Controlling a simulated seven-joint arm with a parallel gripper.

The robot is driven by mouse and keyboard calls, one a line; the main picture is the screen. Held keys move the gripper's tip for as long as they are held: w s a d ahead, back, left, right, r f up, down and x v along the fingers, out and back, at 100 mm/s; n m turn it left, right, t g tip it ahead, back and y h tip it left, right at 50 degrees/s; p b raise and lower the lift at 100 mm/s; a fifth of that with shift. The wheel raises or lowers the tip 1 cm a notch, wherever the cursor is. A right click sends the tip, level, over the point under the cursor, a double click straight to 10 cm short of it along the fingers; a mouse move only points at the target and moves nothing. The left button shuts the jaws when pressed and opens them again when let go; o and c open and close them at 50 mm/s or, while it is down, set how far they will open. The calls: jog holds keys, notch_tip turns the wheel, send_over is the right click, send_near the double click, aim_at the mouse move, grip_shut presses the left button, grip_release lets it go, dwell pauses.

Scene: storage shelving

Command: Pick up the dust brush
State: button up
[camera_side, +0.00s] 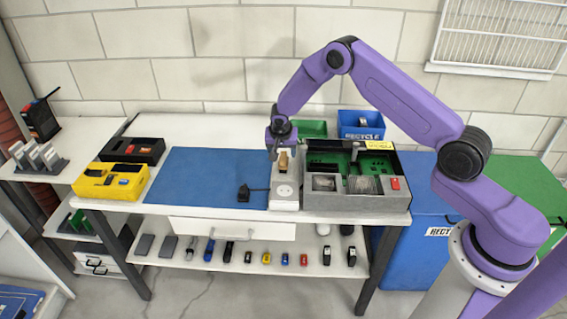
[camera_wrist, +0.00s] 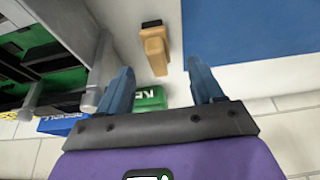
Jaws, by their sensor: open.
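The likely dust brush is a small tan wooden block with a dark end (camera_wrist: 154,50), seen in the wrist view on the white table beside the blue mat. In the side view its tan body (camera_side: 283,161) shows just below my gripper (camera_side: 281,142). My gripper (camera_wrist: 160,84) is open and empty. In the wrist view its two blue fingers stand either side of the brush's line, with the brush beyond the fingertips. I cannot tell how large the gap to it is.
A grey open case (camera_side: 357,203) stands close on the right. A white socket box (camera_side: 285,190) lies in front, and the blue mat (camera_side: 208,178) is to the left. Green (camera_side: 310,129) and blue (camera_side: 361,122) bins stand behind. The mat is mostly clear.

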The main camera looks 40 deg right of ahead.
aim_at(283, 156)
jog(key=shift+x, duration=2.95)
jog(key=shift+d, duration=0.2)
jog(key=c, duration=1.1)
jog(key=shift+c, duration=0.2)
jog(key=shift+r, duration=0.1)
notch_tip(283, 156, up, 10)
jog(key=shift+s+f, duration=0.1)
